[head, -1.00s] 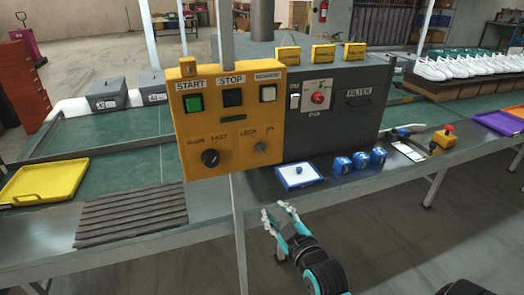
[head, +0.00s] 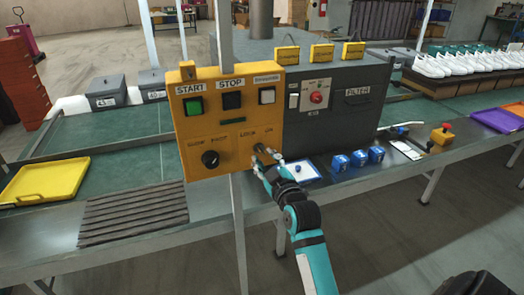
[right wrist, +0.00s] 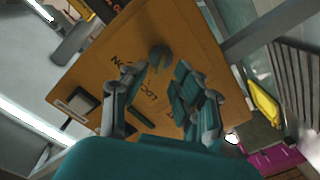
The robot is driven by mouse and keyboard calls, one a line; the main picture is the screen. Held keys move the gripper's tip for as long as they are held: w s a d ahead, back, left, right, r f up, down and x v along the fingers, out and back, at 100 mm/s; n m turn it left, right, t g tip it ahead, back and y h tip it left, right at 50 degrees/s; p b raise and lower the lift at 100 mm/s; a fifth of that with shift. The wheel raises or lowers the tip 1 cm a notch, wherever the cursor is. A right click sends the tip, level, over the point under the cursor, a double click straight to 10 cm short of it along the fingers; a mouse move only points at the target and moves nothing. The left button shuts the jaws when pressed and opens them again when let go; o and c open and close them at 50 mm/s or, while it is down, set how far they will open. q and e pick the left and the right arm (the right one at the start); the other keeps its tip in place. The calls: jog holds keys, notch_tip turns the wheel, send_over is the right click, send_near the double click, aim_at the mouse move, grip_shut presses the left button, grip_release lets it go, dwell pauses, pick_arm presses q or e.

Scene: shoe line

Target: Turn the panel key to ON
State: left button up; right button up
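The yellow control panel (head: 245,115) has START, STOP and a third button on top and a black SLOW/FAST knob (head: 210,159) at lower left. The LOCK/ON key switch is at its lower right, mostly covered by my right gripper (head: 265,160) in the head view. In the right wrist view a dark round key switch (right wrist: 160,57) shows just beyond and between the fingertips of my right gripper (right wrist: 160,75). The fingers are spread apart, with a gap visible between them. The key's exact angle cannot be told. My left gripper is not in view.
A dark grey FILTER cabinet (head: 340,105) stands right of the panel. Below it on the bench are a white-blue tray (head: 310,172) and several blue blocks (head: 358,158). A yellow tray (head: 45,180) lies at left. An emergency-stop box (head: 442,134) is at right.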

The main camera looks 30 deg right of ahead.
aim_at(262, 152)
jog(key=shift+x, duration=1.7)
grip_shut()
